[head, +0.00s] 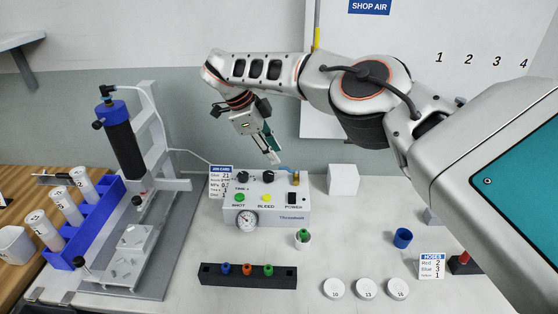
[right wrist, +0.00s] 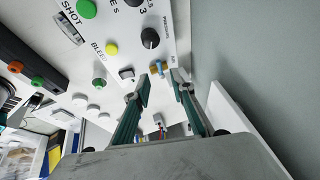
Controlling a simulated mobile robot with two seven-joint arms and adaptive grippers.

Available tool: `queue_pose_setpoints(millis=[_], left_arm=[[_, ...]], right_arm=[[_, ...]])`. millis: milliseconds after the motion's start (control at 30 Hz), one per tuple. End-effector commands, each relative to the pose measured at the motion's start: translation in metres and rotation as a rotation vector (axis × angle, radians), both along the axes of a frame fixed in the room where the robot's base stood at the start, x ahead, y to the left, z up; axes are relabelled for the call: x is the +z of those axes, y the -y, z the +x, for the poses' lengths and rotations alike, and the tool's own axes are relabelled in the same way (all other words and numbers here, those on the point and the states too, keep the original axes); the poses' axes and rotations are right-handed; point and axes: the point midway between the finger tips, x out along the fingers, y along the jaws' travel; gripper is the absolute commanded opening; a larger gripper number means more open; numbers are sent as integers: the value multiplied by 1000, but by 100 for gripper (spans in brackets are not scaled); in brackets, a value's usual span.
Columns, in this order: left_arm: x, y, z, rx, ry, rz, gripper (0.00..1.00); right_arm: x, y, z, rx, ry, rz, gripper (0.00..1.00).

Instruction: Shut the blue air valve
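The blue air valve (head: 284,167) shows in the head view as a small blue handle beside a brass fitting (head: 295,178) at the right rear of the white control box (head: 262,211). My right gripper (head: 275,157) points down just behind and left of the handle. In the right wrist view its two teal fingers (right wrist: 160,88) stand apart with nothing held between them. The brass fitting (right wrist: 158,68) lies just beyond the fingertips, near the pressure knob (right wrist: 150,38). The handle is hard to make out there, and I cannot tell whether a finger touches it. My left gripper is not in view.
A dispensing stand (head: 124,145) and blue rack (head: 84,222) stand left of the control box. A white block (head: 343,179) stands right of it. A black holder (head: 247,276) with coloured caps, a green-topped bottle (head: 303,238), and white discs (head: 368,289) are in front.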

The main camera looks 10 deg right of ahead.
Motion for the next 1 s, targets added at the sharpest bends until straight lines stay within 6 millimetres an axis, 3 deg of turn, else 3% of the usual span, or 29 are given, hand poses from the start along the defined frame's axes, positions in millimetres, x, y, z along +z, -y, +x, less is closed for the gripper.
queue_pose_setpoints(millis=[100,300,800,867,1000], left_arm=[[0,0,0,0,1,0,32],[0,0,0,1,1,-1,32],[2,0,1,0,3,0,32],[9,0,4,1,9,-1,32],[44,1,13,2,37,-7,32]], right_arm=[[23,-11,-1,0,5,-1,24],[46,-22,-3,0,2,-1,24],[57,-25,-4,1,2,0,24],[67,-25,-4,0,10,0,24],[120,-25,-6,0,49,0,24]])
